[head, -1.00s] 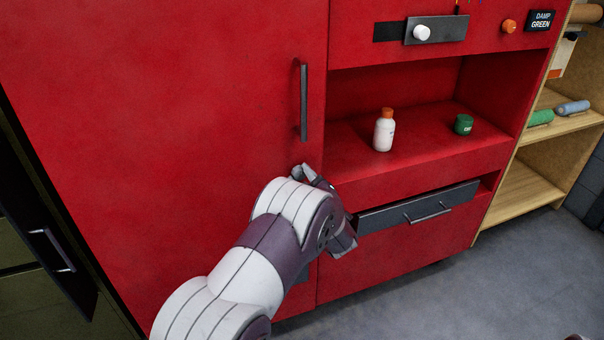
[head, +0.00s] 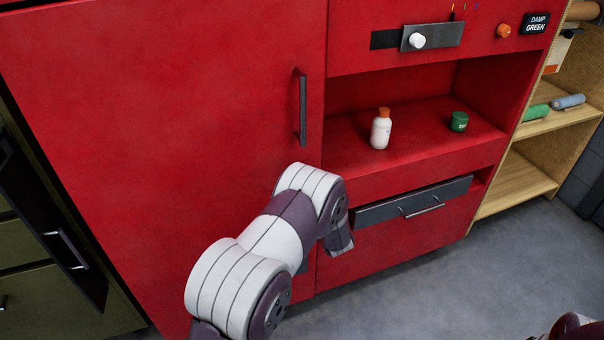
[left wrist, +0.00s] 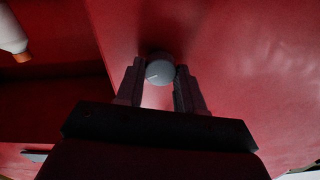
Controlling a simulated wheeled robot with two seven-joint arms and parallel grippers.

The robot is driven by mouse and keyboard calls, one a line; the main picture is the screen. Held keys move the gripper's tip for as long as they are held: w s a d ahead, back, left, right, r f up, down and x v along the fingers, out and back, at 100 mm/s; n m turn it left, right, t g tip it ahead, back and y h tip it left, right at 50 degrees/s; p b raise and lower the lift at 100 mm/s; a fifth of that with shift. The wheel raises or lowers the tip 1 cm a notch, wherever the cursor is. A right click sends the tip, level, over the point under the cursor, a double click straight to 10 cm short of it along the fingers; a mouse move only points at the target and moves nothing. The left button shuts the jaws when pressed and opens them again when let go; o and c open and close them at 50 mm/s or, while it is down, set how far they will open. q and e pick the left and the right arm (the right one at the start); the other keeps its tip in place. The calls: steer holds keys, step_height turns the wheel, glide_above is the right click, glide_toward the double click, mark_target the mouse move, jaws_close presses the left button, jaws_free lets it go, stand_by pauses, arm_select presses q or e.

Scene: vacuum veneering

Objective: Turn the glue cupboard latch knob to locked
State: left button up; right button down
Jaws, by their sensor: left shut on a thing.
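The latch knob (left wrist: 163,66) is a round grey knob on the red cupboard front, seen in the left wrist view. A short pale mark shows near its lower left edge. My left gripper (left wrist: 159,79) has its two dark fingers on either side of the knob, shut on it. In the head view, my left arm's white and purple links hide the knob and fingers. The cupboard's tall red door (head: 170,130) is closed, with a dark vertical handle (head: 302,110) above my wrist. My right gripper is not in view.
An open niche right of the door holds a white bottle with an orange cap (head: 381,130) and a green jar (head: 459,121). Below is a grey drawer front (head: 420,200). A white slider knob (head: 417,41) and orange button (head: 503,31) sit above. Wooden shelves (head: 515,185) stand right.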

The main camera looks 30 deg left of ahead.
arm_select(q)
steer(key=shift+m+p, duration=0.85)
steer(key=shift+m, duration=1.05)
steer(key=o, duration=1)
steer(key=shift+o, duration=0.2)
steer(key=v, duration=1.2)
steer(key=shift+s+d, duration=0.25)
